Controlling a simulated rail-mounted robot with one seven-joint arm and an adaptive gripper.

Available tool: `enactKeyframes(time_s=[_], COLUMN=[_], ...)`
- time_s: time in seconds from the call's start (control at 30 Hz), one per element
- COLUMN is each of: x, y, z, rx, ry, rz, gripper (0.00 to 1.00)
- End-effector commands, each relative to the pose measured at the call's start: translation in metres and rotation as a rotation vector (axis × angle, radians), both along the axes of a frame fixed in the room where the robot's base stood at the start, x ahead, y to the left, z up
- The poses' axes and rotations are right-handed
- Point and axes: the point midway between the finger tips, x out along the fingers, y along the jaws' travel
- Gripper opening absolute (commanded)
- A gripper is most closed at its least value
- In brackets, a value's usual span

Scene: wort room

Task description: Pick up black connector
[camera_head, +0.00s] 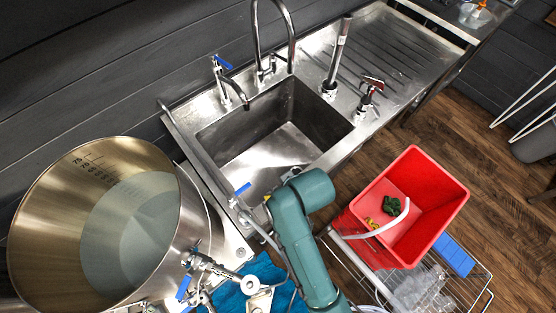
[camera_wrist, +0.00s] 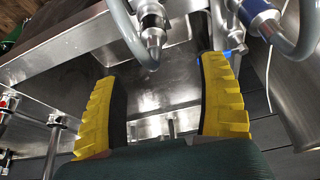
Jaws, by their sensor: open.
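I cannot pick out a black connector with certainty in either view. My gripper (camera_wrist: 163,72) shows in the wrist view with its two yellow ribbed fingers spread wide. The space between them is empty. Beyond the fingers, a grey hose ends in a metal fitting (camera_wrist: 152,32) near the top centre, apart from the fingers. A second hose fitting with a blue band (camera_wrist: 256,14) is at the upper right. In the head view my arm hides most of the gripper, which is near the front edge of the sink (camera_head: 272,140).
A large steel kettle (camera_head: 50,230) holding liquid stands left of the sink. A red bin (camera_head: 432,205) with a green item (camera_head: 391,206) inside stands on a wire rack at right. Taps line the back of the sink. A blue cloth (camera_head: 262,272) lies at the front.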

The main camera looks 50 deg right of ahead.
Motion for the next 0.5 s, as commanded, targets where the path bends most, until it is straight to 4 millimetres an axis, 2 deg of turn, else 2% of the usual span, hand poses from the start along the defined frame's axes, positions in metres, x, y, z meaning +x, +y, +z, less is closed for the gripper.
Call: enactKeyframes(time_s=[0.03,0.23,0.5], x=[0.003,0.021,0.031], y=[-0.001,-0.006,-0.011], z=[-0.014,-0.057,-0.088], rx=[0.003,0.001,0.0], ry=[0.007,0.003,0.0], rz=[0.001,0.002,0.001], gripper=[0.75,0.75,0.75])
